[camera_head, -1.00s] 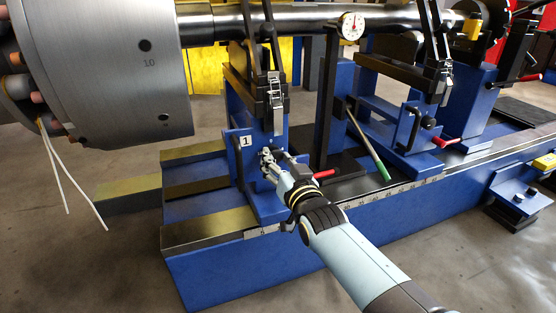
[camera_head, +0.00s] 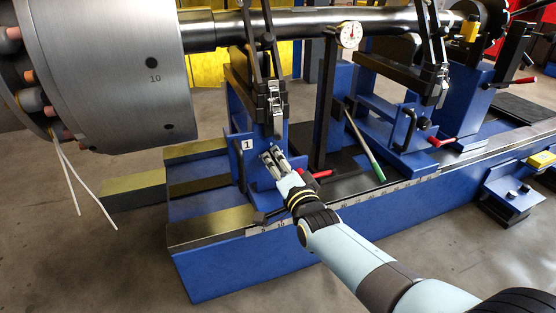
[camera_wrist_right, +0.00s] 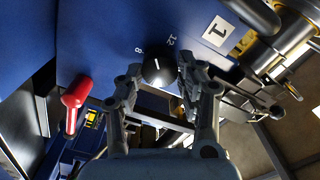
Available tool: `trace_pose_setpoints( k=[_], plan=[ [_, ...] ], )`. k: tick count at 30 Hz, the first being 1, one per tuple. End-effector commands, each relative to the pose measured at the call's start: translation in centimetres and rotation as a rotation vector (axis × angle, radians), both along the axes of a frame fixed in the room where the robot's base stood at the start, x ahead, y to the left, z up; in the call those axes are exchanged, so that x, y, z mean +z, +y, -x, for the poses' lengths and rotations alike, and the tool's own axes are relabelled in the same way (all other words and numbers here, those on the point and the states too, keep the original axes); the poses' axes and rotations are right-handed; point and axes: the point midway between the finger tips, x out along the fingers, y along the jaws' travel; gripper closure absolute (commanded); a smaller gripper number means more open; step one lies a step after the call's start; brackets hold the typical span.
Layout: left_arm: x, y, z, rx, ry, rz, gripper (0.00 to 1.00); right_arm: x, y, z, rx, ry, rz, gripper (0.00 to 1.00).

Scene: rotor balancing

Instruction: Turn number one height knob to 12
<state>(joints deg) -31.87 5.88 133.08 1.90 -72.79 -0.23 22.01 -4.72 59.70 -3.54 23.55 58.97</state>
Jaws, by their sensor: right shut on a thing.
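The black number one height knob (camera_wrist_right: 158,72) has a white pointer line and shows in the right wrist view. The line points between the printed 8 (camera_wrist_right: 138,50) and 12 (camera_wrist_right: 171,41) on the blue face. The label plate 1 (camera_head: 247,144) is on the blue support (camera_head: 262,190), and it also shows in the right wrist view (camera_wrist_right: 217,31). My right gripper (camera_head: 270,156) is shut on the knob, with one finger on each side; its fingers hide the knob in the head view. My left gripper is not in view.
A red-handled lever (camera_head: 318,174) stands close beside my right gripper; its red grip shows in the wrist view (camera_wrist_right: 76,92). The large grey rotor (camera_head: 115,70) hangs at upper left. A green-handled lever (camera_head: 377,168) and a dial gauge post (camera_head: 325,100) stand to the right.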

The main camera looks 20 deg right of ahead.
Motion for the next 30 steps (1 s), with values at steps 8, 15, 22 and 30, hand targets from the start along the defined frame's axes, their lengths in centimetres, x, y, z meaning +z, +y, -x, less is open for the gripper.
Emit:
trace_pose_setpoints(
  k=[8, 15, 22, 30],
  plan=[
    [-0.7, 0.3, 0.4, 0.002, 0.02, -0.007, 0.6, 0.1, -0.1, 0.0, 0.0, 0.01, -0.261, 0.95],
    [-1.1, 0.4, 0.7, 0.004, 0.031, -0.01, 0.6, 0.0, -0.1, 0.0, 0.0, 0.017, -0.468, 0.95],
    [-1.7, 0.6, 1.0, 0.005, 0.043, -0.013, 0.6, -0.1, -0.1, 0.0, -0.001, 0.023, -0.614, 0.95],
    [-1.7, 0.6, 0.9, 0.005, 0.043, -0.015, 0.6, -0.1, -0.1, 0.0, -0.001, 0.026, -0.706, 0.95]
  ],
)
